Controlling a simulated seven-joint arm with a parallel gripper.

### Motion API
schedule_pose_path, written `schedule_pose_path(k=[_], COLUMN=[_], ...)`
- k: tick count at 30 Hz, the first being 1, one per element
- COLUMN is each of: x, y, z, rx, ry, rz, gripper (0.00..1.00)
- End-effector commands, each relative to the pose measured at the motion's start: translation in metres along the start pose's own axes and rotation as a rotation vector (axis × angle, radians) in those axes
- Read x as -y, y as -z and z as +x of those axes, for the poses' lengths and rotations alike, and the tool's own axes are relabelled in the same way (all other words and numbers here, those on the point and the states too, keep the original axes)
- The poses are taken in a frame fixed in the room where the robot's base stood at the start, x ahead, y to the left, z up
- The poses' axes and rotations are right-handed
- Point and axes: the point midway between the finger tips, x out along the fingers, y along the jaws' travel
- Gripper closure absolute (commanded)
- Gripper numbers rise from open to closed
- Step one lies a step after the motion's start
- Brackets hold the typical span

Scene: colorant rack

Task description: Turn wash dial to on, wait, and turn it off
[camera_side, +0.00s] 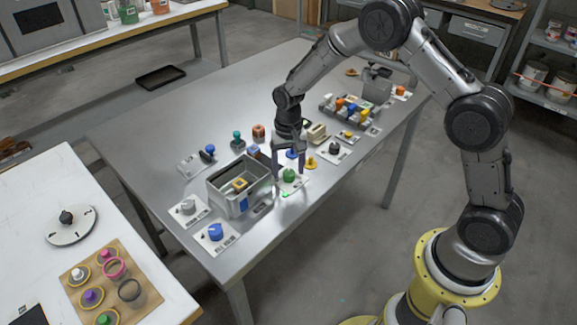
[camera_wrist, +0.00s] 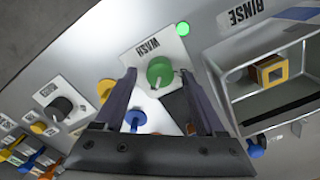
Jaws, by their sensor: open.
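The wash dial (camera_wrist: 160,71) is a round green knob on a white plate marked WASH, near the middle of the wrist view. It also shows in the side view (camera_side: 289,175), near the table's front edge. A small green light (camera_wrist: 183,29) glows beside the plate. My gripper (camera_wrist: 158,76) is open and points down at the dial. Its fingertips show on either side of the green knob, with gaps between. In the side view my gripper (camera_side: 290,165) is right above and around the knob. I cannot tell how deep the fingers reach or the dial's exact setting.
A grey bin (camera_wrist: 238,94) by the RINSE label holds a yellow block (camera_wrist: 270,70). A black knob (camera_wrist: 62,108) and a blue knob (camera_wrist: 136,119) are close by.

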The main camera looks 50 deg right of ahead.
Motion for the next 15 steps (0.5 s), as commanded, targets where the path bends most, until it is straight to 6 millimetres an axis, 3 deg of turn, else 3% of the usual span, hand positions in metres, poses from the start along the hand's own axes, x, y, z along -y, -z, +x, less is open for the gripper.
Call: schedule_pose_path(k=[7, 15], x=[0.000, 0.001], y=[0.001, 0.001], z=[-0.018, -0.076], rx=[-0.002, -0.005], ry=[0.002, 0.003], rz=[-0.001, 0.000], gripper=[0.28, 0.28])
